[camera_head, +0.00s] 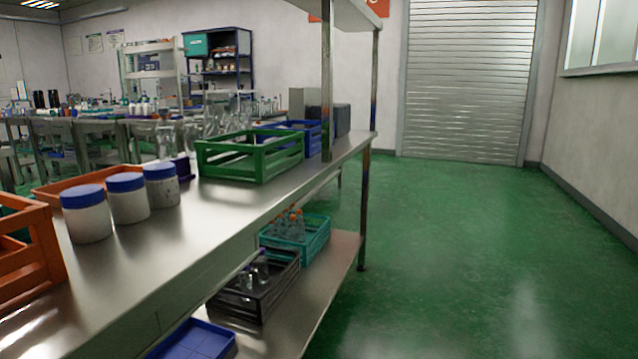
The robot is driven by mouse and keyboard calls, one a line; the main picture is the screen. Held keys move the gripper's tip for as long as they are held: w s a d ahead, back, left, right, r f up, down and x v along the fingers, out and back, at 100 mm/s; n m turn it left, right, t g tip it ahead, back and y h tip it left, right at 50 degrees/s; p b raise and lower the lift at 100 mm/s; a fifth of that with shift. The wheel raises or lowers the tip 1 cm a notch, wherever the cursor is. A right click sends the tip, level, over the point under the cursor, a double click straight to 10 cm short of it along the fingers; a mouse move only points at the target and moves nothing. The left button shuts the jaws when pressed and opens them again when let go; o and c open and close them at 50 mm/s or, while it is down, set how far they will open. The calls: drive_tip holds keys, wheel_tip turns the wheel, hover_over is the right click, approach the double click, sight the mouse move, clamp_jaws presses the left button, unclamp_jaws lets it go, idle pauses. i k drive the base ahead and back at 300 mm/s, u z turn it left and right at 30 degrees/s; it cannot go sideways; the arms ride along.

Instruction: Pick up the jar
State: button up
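Three white jars with blue lids stand upright in a row on the steel bench top (225,220), at the left of the head view. The near jar (87,222) looks largest, the middle jar (129,205) is beside it, and the far jar (162,192) is the rightmost. Which of them is the task's jar, I cannot tell. My gripper is not in view.
An orange crate (38,250) stands left of the jars and an orange tray (75,184) lies behind them. A green crate (240,165) and a blue crate (310,135) stand farther along. A post (327,90) rises from the bench. The green floor (460,250) at right is clear.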

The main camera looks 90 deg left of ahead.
sight(161, 182)
drive_tip(key=u, duration=1.9)
drive_tip(key=i, duration=2.45)
drive_tip(key=u, duration=3.6)
